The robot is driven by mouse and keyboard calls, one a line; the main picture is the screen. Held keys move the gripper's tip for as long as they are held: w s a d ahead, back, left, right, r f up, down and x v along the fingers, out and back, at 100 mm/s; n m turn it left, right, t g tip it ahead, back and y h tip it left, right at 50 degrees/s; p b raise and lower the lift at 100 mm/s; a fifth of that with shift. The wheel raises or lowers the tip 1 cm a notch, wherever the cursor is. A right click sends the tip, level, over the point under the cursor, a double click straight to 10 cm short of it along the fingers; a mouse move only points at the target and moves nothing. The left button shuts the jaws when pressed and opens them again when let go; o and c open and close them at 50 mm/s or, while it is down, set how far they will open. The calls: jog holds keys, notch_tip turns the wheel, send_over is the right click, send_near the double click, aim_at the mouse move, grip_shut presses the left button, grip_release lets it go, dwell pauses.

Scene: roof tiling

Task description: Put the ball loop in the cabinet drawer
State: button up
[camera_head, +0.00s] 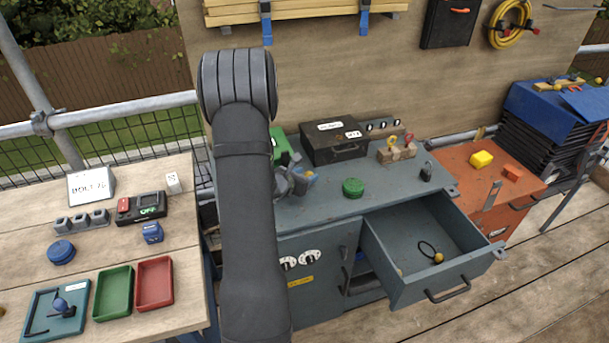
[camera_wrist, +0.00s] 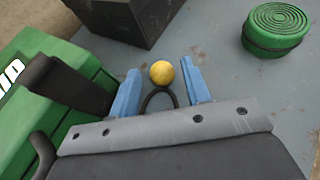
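My gripper (camera_head: 303,177) is low over the grey-blue cabinet top, beside a green case. In the wrist view its two blue fingertips (camera_wrist: 162,88) stand apart, open. A ball loop, a yellow ball (camera_wrist: 162,73) on a black ring, lies between them; gaps show on both sides of the ball. Part of the ring is hidden by the gripper body. The cabinet drawer (camera_head: 400,287) is pulled out at the lower right. Another black loop with a yellow ball (camera_head: 437,257) lies inside it, towards the right.
A black case (camera_head: 335,142), a round green tin (camera_head: 353,187), a padlock (camera_head: 427,171) and a block with keys (camera_head: 397,152) stand on the cabinet top. The green case (camera_wrist: 50,105) is close left of my gripper. An orange cabinet (camera_head: 470,165) stands right.

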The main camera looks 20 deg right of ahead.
jog(key=shift+r, duration=0.2)
jog(key=v, duration=1)
jog(key=shift+s+a+r, duration=0.15)
jog(key=shift+s+a, duration=0.05)
jog(key=shift+a, duration=0.1)
jog(key=shift+o, duration=0.6)
jog(key=shift+s+a+r, duration=0.25)
jog(key=shift+s+a, duration=0.15)
